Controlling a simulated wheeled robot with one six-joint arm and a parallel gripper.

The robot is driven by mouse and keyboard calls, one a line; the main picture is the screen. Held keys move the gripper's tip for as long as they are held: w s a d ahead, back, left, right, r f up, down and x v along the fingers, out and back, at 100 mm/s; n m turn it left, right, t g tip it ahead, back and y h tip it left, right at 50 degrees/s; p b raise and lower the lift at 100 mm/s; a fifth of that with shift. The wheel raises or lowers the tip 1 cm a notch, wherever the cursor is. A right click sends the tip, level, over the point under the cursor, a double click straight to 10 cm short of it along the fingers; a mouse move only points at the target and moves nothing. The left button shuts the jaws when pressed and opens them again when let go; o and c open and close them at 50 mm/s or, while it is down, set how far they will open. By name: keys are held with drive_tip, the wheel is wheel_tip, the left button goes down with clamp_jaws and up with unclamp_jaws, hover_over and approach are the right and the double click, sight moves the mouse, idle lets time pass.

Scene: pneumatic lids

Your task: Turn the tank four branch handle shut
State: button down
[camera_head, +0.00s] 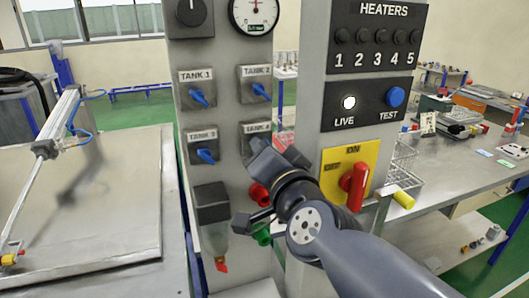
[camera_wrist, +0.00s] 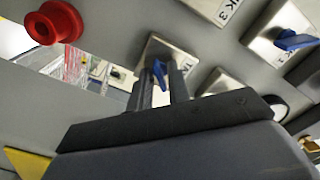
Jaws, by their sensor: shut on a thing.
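The tank four plate (camera_head: 247,129), with its label partly in view, is on the grey panel at the lower right of the four valve plates. My gripper (camera_head: 264,150) is in front of it and hides its handle in the head view. In the wrist view, the blue tank four handle (camera_wrist: 159,72) sits between the two dark fingers of my gripper (camera_wrist: 162,85). The gripper is shut on this handle. How far the handle is turned is hard to tell.
Blue handles of tank one (camera_head: 199,97), tank two (camera_head: 261,90) and tank three (camera_head: 206,155) are close by. A red knob (camera_head: 259,194) is just below my gripper. A yellow plate with a red switch (camera_head: 354,187) is right of my wrist.

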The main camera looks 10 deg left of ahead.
idle(0.3)
drive_tip(key=c, duration=1.6)
unclamp_jaws()
drive_tip(key=shift+s, duration=0.1)
drive_tip(key=p+v, duration=0.5)
drive_tip(key=v, duration=0.5)
drive_tip(key=shift+s+d, duration=0.25)
drive_tip(key=shift+d, duration=0.05)
drive_tip(key=shift+w+f, duration=0.1)
drive_tip(key=shift+f, duration=0.05)
drive_tip(key=b+x, duration=0.5)
drive_tip(key=x, duration=0.5)
drive_tip(key=shift+w+a, duration=0.25)
drive_tip(key=shift+a, duration=0.05)
